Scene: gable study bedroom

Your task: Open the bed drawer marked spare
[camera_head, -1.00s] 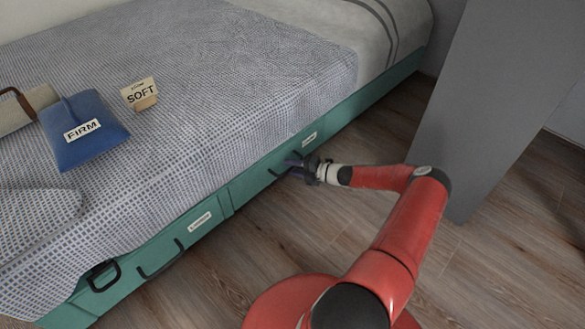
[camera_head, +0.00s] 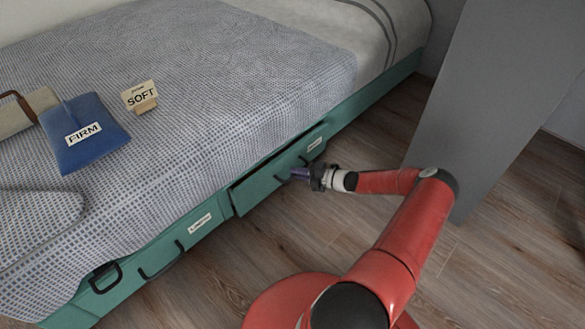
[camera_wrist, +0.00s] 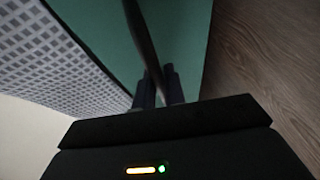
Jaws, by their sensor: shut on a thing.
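The green bed drawer (camera_head: 268,184) on the right of the bed's side stands partly pulled out, with a dark gap along its top edge. Its small white label (camera_head: 315,144) is too small to read. My gripper (camera_head: 297,174) is at this drawer's front. In the wrist view, its two fingers (camera_wrist: 158,88) are shut on the dark handle (camera_wrist: 141,38), with the green drawer front (camera_wrist: 182,40) behind. A second green drawer (camera_head: 170,245) to the left, with a white label (camera_head: 200,224) and dark handle (camera_head: 163,265), is closed.
The bed (camera_head: 240,75) carries a blue FIRM pillow (camera_head: 85,150), a SOFT sign (camera_head: 140,96) and a beige item with a brown handle (camera_head: 30,108). A grey panel (camera_head: 490,100) stands at the right.

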